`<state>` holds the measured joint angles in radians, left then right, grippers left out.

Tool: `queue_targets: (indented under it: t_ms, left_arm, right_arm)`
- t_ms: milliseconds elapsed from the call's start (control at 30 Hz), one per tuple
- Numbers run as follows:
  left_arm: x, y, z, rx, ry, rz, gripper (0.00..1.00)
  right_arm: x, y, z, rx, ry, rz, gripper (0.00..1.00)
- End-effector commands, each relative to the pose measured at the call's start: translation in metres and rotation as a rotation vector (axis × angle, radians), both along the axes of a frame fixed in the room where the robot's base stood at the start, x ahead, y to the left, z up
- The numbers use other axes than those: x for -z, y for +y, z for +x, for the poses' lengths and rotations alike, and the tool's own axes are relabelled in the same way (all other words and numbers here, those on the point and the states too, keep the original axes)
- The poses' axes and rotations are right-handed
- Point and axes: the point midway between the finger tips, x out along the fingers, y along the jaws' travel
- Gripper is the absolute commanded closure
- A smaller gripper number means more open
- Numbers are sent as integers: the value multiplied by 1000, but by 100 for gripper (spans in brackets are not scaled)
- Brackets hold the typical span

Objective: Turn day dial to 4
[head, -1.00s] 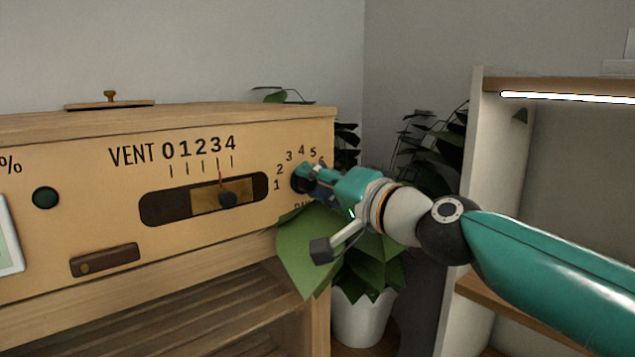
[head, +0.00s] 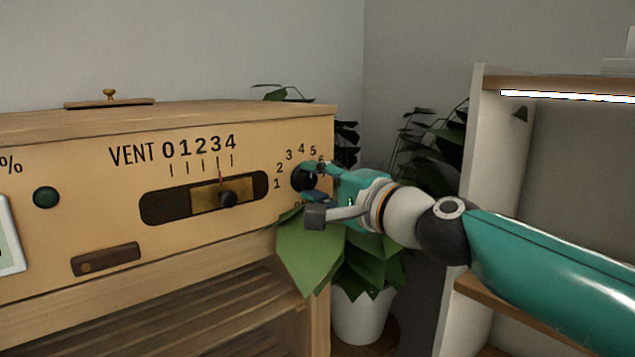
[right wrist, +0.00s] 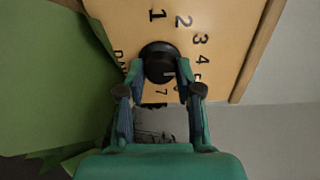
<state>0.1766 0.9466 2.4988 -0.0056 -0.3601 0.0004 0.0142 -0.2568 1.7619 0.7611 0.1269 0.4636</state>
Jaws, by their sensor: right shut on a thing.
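The day dial is a round black knob (head: 303,178) at the right end of the wooden front panel, with numbers arched around it. In the head view 1 to 5 read clearly, and 6 is partly covered. My right gripper (head: 313,183) reaches it from the right. In the right wrist view the two fingers of my right gripper (right wrist: 158,85) are closed on opposite sides of the knob (right wrist: 159,62). A pale mark on the knob points toward the lower-right numbers, near 5 to 7; the exact number is hard to tell. My left gripper is not in view.
A vent slider (head: 227,199) sits left of the dial, its red pointer near 3. A potted plant (head: 360,315) stands right of the cabinet, with a large leaf (head: 303,255) below the dial. A shelf unit (head: 478,160) stands farther right.

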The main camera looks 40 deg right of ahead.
Motion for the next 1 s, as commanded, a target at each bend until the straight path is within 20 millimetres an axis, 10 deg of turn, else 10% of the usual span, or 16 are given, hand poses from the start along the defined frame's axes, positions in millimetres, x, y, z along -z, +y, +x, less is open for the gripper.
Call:
queue_targets:
  t_ms: [267, 300, 433, 1000]
  left_arm:
    - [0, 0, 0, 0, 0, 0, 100]
    - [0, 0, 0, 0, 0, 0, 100]
    - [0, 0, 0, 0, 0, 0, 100]
    - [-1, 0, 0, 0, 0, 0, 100]
  right_arm:
    - [0, -1, 1, 2, 0, 0, 100]
    - [0, -1, 1, 2, 0, 0, 60]
    - [0, 0, 1, 2, 0, -1, 41]
    - [0, -3, -27, 2, -2, -1, 41]
